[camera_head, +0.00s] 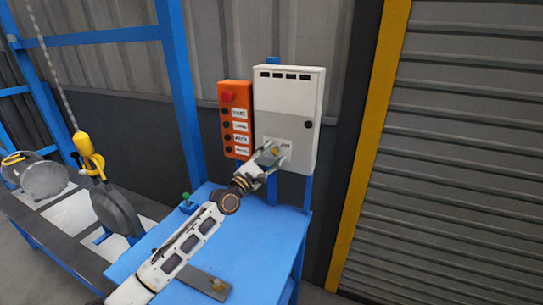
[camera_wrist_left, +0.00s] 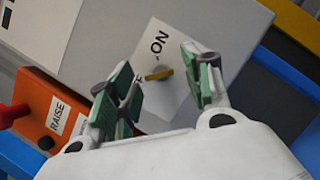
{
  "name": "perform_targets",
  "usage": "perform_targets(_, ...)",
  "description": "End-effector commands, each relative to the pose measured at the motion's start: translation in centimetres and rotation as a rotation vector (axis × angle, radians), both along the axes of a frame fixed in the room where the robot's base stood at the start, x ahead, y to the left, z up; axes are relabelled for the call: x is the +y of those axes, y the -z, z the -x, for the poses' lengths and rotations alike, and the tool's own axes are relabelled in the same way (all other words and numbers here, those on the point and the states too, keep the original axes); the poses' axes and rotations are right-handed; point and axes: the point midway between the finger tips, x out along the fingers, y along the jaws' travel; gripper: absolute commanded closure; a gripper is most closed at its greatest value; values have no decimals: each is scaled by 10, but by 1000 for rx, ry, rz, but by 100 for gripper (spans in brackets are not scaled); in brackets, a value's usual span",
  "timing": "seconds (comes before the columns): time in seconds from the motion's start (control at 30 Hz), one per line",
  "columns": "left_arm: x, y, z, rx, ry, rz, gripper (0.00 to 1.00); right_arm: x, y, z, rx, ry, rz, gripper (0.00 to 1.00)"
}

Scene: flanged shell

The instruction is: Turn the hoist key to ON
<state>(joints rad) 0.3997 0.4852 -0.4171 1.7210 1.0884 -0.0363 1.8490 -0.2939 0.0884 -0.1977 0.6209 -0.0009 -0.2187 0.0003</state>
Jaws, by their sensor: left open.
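The hoist key (camera_wrist_left: 158,75) is a small brass-yellow piece on a pale plate of the grey-white control box (camera_head: 290,100). The plate (camera_wrist_left: 178,38) carries the word ON, which looks rotated in the left wrist view. My left gripper (camera_head: 275,153) is at the lower front of the box. In the left wrist view its green-padded fingers (camera_wrist_left: 160,88) are open, one on each side of the key, with visible gaps. I cannot tell how far the fingertips are from the plate. My right gripper is in neither view.
An orange button box (camera_head: 236,120) with a red button (camera_head: 228,97) hangs just left of the control box. A blue table (camera_head: 265,225) stands below. A yellow hook (camera_head: 88,150) hangs from a chain at left. A roller shutter (camera_head: 460,150) is at right.

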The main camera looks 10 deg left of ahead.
Motion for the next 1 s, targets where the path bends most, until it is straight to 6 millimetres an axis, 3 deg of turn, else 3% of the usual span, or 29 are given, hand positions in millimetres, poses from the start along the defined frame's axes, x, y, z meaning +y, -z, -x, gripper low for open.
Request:
perform_targets(0.37, -1, 0, -1, 0, 0, 0, 51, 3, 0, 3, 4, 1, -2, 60)
perform_targets(0.7, -1, 0, -1, 0, 0, 0, 95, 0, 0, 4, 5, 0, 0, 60)
perform_targets(1.0, 0, -1, -1, -5, 0, -22, 96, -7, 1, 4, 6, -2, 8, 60)
